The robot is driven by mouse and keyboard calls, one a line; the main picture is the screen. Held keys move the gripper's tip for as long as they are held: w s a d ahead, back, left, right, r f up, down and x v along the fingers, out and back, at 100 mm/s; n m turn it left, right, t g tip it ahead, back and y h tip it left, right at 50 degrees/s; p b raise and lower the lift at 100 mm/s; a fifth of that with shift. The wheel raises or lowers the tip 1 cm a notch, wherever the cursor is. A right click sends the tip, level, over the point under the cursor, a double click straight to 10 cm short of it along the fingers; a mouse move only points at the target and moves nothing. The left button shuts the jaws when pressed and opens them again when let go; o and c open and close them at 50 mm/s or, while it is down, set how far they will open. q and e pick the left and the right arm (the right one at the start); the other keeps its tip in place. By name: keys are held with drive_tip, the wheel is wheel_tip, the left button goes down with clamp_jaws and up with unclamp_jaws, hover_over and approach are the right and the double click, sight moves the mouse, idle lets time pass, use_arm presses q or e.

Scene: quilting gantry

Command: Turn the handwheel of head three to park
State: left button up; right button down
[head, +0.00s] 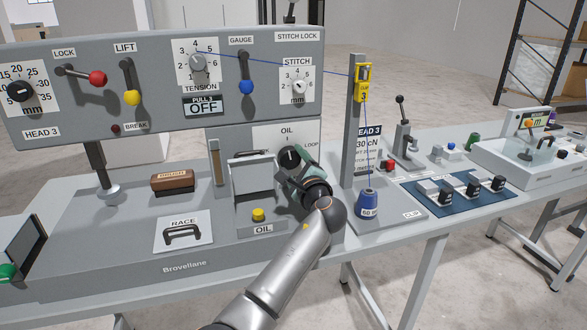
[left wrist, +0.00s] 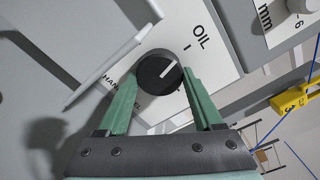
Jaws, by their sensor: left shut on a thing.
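The handwheel is a round black knob (head: 290,156) with a white pointer line, on a white plate (head: 311,133) on the machine front. In the left wrist view the knob (left wrist: 158,74) sits between the two green fingers of my left gripper (left wrist: 163,95), which is shut on it. Its pointer aims toward the tick beside the word OIL. In the head view my left gripper (head: 298,168) comes at the knob from the lower right and hides part of the plate. The word starting HAN is partly covered by a finger. My right gripper is not in view.
A grey open cover (head: 253,172) stands just left of the knob. A yellow OIL button (head: 258,214) lies below.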

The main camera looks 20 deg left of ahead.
use_arm(q)
drive_tip(key=n+b, duration=0.2)
drive_tip(key=shift+f+n, duration=0.1)
drive_tip(key=shift+n, duration=0.3)
drive_tip(key=shift+n+b, duration=0.85)
drive_tip(key=shift+n, duration=0.05)
drive_tip(key=shift+n+b, duration=0.75)
drive_tip(key=shift+n, duration=0.15)
drive_tip(key=shift+n+b, duration=0.7)
drive_tip(key=shift+n, duration=0.2)
drive_tip(key=n+b, duration=0.2)
drive_tip(key=shift+r+n, duration=0.25)
drive_tip(key=shift+n, duration=0.15)
drive_tip(key=shift+r+n+b, duration=0.1)
drive_tip(key=shift+n+b, duration=0.55)
drive_tip(key=shift+n, duration=0.45)
drive_tip(key=shift+n+b, duration=0.45)
drive_tip(key=shift+n, duration=0.35)
drive_tip(key=shift+r+n, duration=0.15)
drive_tip(key=shift+n, duration=0.25)
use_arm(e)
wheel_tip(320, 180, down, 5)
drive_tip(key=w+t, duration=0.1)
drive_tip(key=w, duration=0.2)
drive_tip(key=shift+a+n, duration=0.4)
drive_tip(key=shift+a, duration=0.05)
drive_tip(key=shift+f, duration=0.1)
